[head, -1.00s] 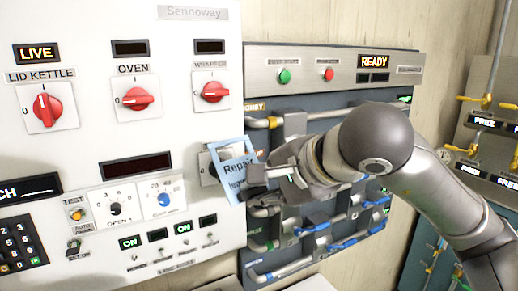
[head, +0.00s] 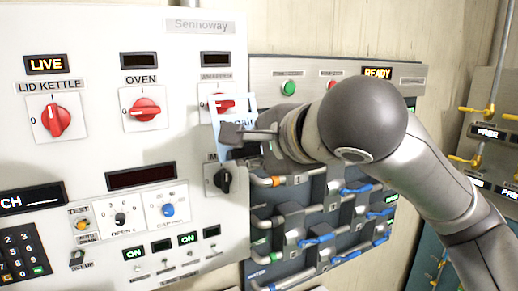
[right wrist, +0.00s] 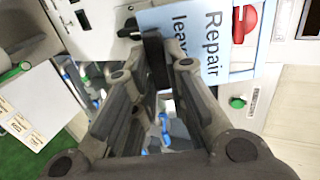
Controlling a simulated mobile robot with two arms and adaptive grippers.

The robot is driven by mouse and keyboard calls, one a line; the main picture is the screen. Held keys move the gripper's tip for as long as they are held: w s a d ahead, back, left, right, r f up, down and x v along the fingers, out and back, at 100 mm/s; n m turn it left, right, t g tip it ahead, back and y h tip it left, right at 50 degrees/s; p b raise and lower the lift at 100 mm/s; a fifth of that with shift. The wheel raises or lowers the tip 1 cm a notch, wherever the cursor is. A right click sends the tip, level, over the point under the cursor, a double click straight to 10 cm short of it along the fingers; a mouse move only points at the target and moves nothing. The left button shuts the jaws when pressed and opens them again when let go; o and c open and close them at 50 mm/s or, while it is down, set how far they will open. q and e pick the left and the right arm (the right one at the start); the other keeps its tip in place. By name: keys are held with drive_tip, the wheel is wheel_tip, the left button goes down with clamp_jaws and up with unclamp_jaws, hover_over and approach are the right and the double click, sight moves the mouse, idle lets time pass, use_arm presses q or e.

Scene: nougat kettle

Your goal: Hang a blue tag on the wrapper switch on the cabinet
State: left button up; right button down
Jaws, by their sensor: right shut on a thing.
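The pale blue tag (head: 222,124), printed "Repair", is in my right gripper (head: 246,142), which is shut on its lower part. In the right wrist view the tag (right wrist: 190,38) stretches right from the gripper (right wrist: 158,62). The red wrapper switch (head: 227,104) is on the white cabinet (head: 100,90), under a label and dark display. The tag's upper part, with an open frame, overlaps the switch in the head view. The red knob (right wrist: 245,20) shows within that frame in the right wrist view. I cannot tell whether the frame is around the knob or in front. My left gripper is out of view.
The oven switch (head: 145,109) and lid kettle switch (head: 57,117) are to the left. A black knob (head: 222,180) sits just below the gripper. A panel of pipes and blue-handled valves (head: 318,239) is right of the cabinet, below my arm.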

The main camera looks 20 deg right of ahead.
drive_tip(key=shift+w+a, duration=0.1)
drive_tip(key=shift+w, duration=0.75)
drive_tip(key=shift+w+a+f+p, duration=0.1)
drive_tip(key=shift+w+p, duration=0.25)
drive_tip(key=shift+w, duration=0.15)
drive_tip(key=shift+w+a+f+p, duration=0.1)
drive_tip(key=shift+w+p, duration=0.25)
drive_tip(key=shift+w, duration=0.1)
drive_tip(key=shift+r+b+x, duration=0.25)
drive_tip(key=shift+b+x, duration=0.15)
drive_tip(key=shift+x, duration=0.65)
drive_tip(key=shift+w, duration=0.1)
drive_tip(key=c, duration=1.4)
unclamp_jaws()
drive_tip(key=shift+o, duration=0.2)
